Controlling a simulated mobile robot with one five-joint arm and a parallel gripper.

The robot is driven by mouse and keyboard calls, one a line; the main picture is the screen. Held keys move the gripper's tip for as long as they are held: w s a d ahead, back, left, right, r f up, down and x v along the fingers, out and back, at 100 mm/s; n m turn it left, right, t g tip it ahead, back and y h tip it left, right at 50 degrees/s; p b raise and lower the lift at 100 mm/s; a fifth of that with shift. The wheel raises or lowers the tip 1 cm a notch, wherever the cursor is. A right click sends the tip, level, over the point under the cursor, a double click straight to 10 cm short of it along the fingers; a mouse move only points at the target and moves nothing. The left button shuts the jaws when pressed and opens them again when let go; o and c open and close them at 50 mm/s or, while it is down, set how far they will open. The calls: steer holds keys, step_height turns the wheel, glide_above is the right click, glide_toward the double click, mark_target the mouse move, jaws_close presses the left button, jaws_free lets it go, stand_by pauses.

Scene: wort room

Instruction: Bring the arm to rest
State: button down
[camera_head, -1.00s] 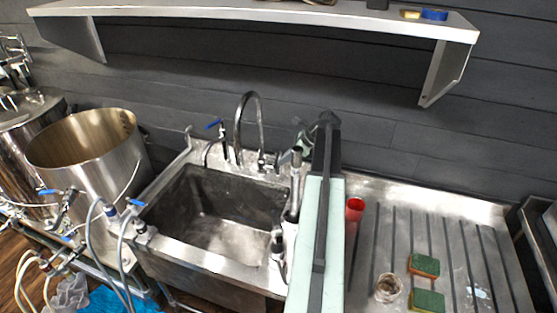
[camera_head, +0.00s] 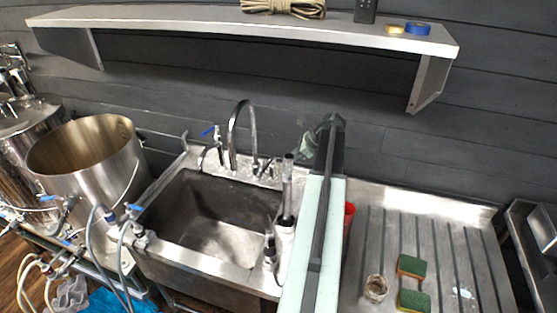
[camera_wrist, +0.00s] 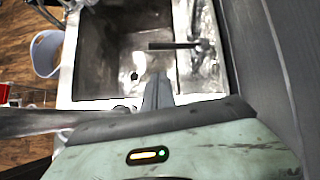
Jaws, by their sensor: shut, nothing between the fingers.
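My arm (camera_head: 318,230) shows in the head view as a pale green and black link rising from the bottom edge, between the sink and the ribbed drainboard. In the wrist view, my gripper (camera_wrist: 158,90) is shut and empty, its grey fingers pointing over the sink (camera_wrist: 105,50). The sink basin also shows in the head view (camera_head: 205,215), left of my arm. In the head view my fingers cannot be made out clearly behind the arm.
A red cup (camera_head: 348,217) stands right beside my arm, partly hidden by it. A glass jar (camera_head: 376,288) and two sponges (camera_head: 411,266) (camera_head: 413,301) sit on the drainboard (camera_head: 455,245). The faucet (camera_head: 233,135) rises behind the sink. A steel pot (camera_head: 85,160) stands left. A shelf (camera_head: 200,27) hangs above.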

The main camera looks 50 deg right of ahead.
steer(key=p+v, duration=0.2)
steer(key=v, duration=0.3)
steer(key=shift+s+r+p, duration=0.2)
steer(key=shift+r+p, duration=0.05)
steer(key=shift+p, duration=0.1)
